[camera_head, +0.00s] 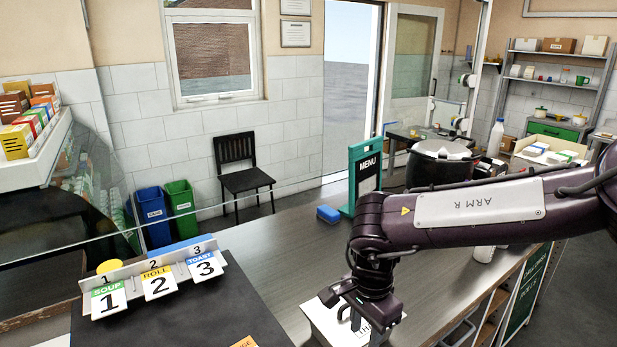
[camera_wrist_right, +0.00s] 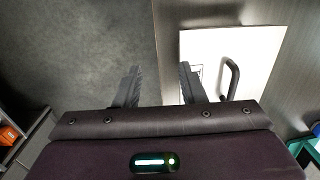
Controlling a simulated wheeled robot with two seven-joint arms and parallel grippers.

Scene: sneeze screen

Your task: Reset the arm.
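My right arm (camera_head: 480,210), with a white "ARM R" label, reaches in from the right over the counter. Its gripper (camera_head: 365,325) points down at the counter's front edge. In the right wrist view the two fingers of this gripper (camera_wrist_right: 159,82) stand apart with nothing between them, so it is open and empty. A white flat-topped item (camera_wrist_right: 255,50) with a dark curved handle lies beside the right-hand finger. It also shows in the head view (camera_head: 318,322), partly hidden by my gripper. I cannot tell whether they touch. My left gripper is out of view.
Number cards (camera_head: 158,283) stand at left, near the clear screen (camera_head: 250,190). The grey counter (camera_head: 290,250) is bare in the middle.

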